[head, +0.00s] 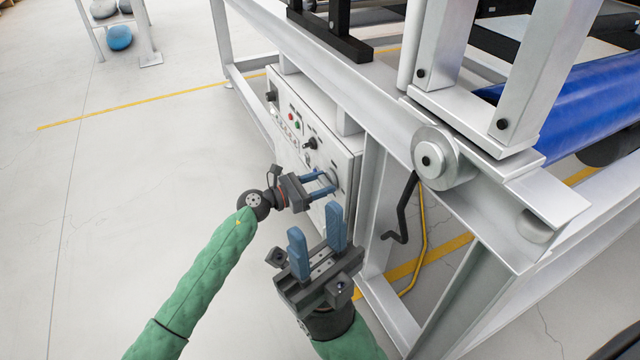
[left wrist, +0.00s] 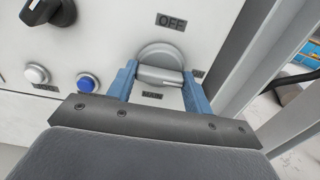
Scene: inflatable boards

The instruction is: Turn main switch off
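The main switch (left wrist: 160,68) is a round grey knob with a bar handle on the control panel (left wrist: 105,45). Its bar lies nearly level, slightly tilted. An OFF label (left wrist: 171,22) is above it and a MAIN label (left wrist: 152,95) below; a smaller label on the right is partly hidden. My left gripper (left wrist: 161,82) is open, its blue fingers on either side of the knob; I cannot tell whether they touch it. In the head view my left gripper (head: 331,182) is at the panel's near end. My right gripper (head: 316,226) is open and empty, below it.
The left wrist view also shows a black selector knob (left wrist: 48,12), a white button (left wrist: 37,74) and a blue button (left wrist: 87,83). The white machine frame (head: 375,105) stands right of the panel, with a bent black handle (head: 402,208). The floor (head: 130,150) at left is clear.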

